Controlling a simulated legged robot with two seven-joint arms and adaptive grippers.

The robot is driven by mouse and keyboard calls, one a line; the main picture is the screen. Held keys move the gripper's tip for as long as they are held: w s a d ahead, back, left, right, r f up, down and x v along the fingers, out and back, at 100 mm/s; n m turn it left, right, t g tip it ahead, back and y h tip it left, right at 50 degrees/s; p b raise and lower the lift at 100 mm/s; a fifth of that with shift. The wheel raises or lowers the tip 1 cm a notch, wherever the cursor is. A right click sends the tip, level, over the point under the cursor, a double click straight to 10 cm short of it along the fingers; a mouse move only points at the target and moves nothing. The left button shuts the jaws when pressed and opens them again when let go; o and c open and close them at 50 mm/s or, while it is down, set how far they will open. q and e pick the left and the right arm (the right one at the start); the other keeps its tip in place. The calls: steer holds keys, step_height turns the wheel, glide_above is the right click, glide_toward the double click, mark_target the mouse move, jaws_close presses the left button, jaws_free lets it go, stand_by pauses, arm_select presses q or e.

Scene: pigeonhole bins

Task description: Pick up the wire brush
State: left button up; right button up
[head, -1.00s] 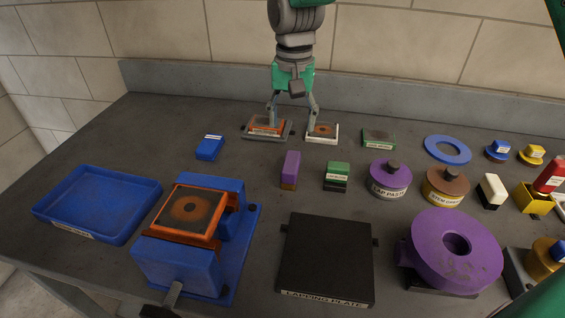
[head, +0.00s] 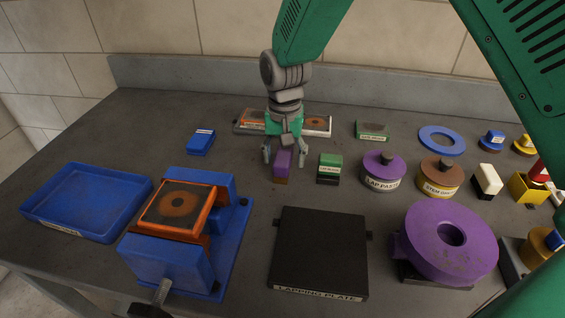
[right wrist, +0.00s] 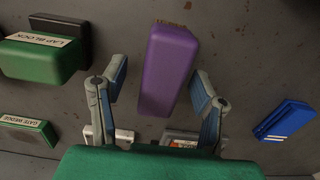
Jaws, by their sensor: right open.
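A small upright block, purple above and brown below, which looks like the wire brush (head: 282,166), stands on the bench in the middle of the head view. I read no label on it. My right gripper (head: 281,154) is pointed down at it, open, with a finger on each side of its upper part. In the right wrist view the purple top of the wire brush (right wrist: 167,70) lies between the spread fingers of the right gripper (right wrist: 160,88). I see gaps on both sides there. My left gripper is not in view.
A green-and-black lap block (head: 330,168) stands close on the right. A blue block (head: 201,141) lies to the left. Behind the gripper are flat labelled plates (head: 318,127). The black lapping plate (head: 320,250) and blue vise (head: 165,262) are in front.

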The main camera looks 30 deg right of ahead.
mark_target(285, 153)
steer(key=shift+d, duration=0.1)
steer(key=c, duration=1.2)
steer(key=shift+a+r, duration=0.15)
steer(key=shift+a, duration=0.25)
steer(key=shift+c, duration=0.2)
steer(key=r, duration=0.6)
steer(key=r+p, duration=0.1)
steer(key=r, duration=0.1)
steer(key=shift+d+r, duration=0.35)
steer(key=shift+r, duration=0.05)
steer(key=shift+a+r, duration=0.15)
steer(key=shift+r, duration=0.4)
steer(key=shift+a, duration=0.15)
